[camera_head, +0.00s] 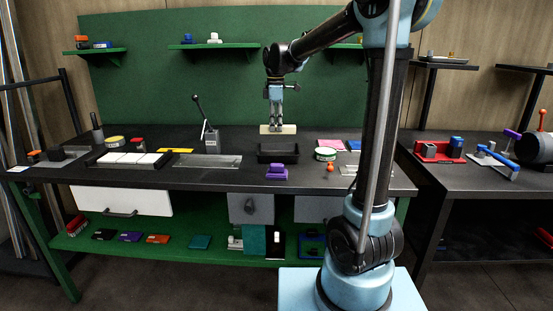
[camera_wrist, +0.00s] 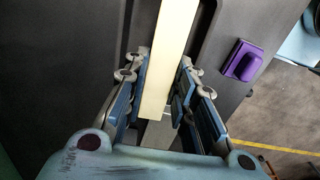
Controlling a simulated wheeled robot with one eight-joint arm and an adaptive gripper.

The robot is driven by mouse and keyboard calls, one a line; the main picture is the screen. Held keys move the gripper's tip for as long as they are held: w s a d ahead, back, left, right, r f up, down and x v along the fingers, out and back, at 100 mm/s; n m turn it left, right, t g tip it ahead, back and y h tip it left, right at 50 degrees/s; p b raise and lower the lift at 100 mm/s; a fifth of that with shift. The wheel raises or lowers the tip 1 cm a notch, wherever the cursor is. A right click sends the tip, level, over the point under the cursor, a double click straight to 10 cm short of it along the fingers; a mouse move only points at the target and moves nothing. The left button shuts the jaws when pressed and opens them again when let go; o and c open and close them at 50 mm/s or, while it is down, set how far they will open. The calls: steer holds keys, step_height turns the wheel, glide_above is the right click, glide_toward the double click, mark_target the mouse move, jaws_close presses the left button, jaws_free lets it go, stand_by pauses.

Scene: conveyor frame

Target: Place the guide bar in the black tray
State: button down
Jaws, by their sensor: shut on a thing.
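The cream guide bar (camera_head: 286,130) is level and held crosswise in my gripper (camera_head: 276,121). In the wrist view the bar (camera_wrist: 169,60) runs lengthwise between the two fingers of my gripper (camera_wrist: 162,82), which is shut on it. The black tray (camera_head: 278,159) stands on the dark bench, just below the bar in the head view. A gap shows between the bar and the tray. In the wrist view the bar hides much of what lies under it.
A purple block (camera_head: 277,173) lies in front of the tray; it also shows in the wrist view (camera_wrist: 243,60). A green-and-white roll (camera_head: 325,154) and an orange knob (camera_head: 330,167) are to the right. A shallow grey tray (camera_head: 208,161) and a lever device (camera_head: 210,137) are to the left.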

step_height(320, 180, down, 10)
steer(key=shift+d, duration=0.1)
stand_by(0.5)
steer(key=c, duration=1.3)
jaws_free()
step_height(320, 180, up, 12)
steer(key=shift+r, duration=0.1)
